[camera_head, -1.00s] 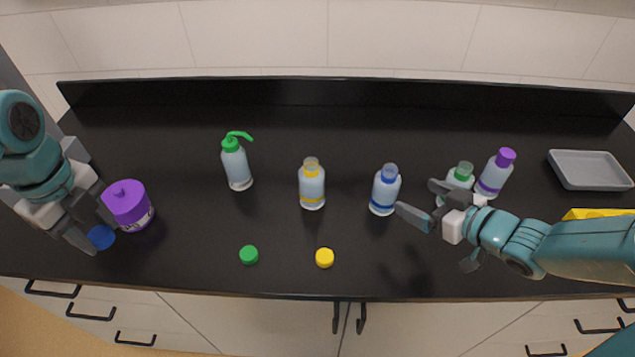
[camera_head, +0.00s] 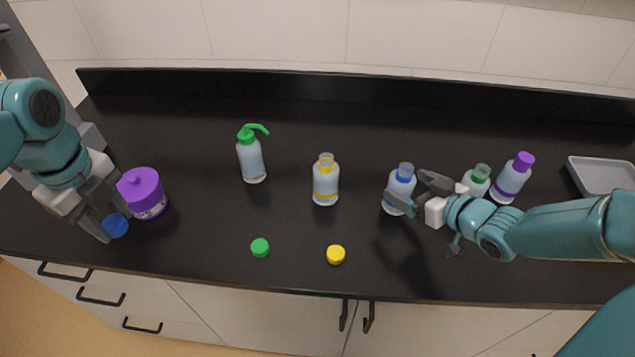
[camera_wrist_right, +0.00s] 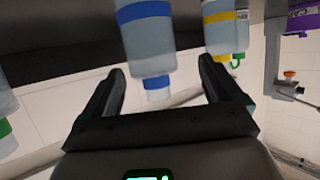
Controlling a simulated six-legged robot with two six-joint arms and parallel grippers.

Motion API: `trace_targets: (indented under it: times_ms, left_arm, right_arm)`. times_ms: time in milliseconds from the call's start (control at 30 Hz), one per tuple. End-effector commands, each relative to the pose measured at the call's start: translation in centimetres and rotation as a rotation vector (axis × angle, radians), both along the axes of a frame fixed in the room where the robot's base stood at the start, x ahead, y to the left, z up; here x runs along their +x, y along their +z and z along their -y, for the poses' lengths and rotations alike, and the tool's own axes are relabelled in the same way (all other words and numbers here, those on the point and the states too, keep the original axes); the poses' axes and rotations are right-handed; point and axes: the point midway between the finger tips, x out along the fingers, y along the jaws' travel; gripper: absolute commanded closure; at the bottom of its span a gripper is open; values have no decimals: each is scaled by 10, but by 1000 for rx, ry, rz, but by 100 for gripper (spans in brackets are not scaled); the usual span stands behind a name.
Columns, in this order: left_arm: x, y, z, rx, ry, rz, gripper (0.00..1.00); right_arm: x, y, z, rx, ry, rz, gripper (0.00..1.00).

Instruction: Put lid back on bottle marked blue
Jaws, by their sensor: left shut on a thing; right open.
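The blue-marked bottle (camera_head: 401,182) stands upright on the dark counter with its blue-ringed neck uncapped. It also shows in the right wrist view (camera_wrist_right: 150,50), between and beyond the fingers. My right gripper (camera_head: 410,190) is open, with its fingers close around the bottle's right side; I cannot tell whether they touch it. My left gripper (camera_head: 112,216) is shut on the blue lid (camera_head: 116,225), at the left of the counter by the purple jar (camera_head: 143,192).
A yellow-marked bottle (camera_head: 326,180) and a green-spouted wash bottle (camera_head: 250,155) stand left of it. Green (camera_head: 260,247) and yellow (camera_head: 335,254) lids lie near the front edge. Green-marked (camera_head: 477,179) and purple-capped (camera_head: 513,178) bottles and a grey tray (camera_head: 604,176) are at right.

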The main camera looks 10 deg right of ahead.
Motion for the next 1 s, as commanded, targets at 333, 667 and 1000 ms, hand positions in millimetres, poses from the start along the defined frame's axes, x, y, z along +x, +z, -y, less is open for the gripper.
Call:
trace_targets:
  times_ms: [333, 667, 1000]
  left_arm:
    - [0, 7, 0, 1, 0, -1, 87]
    - [0, 7, 0, 1, 0, -1, 87]
    - [0, 7, 0, 1, 0, -1, 87]
  right_arm:
    - [30, -14, -6, 2, 3, -3, 8]
    - [46, -22, -13, 0, 0, 0, 8]
    - [46, -22, -12, 1, 0, 0, 54]
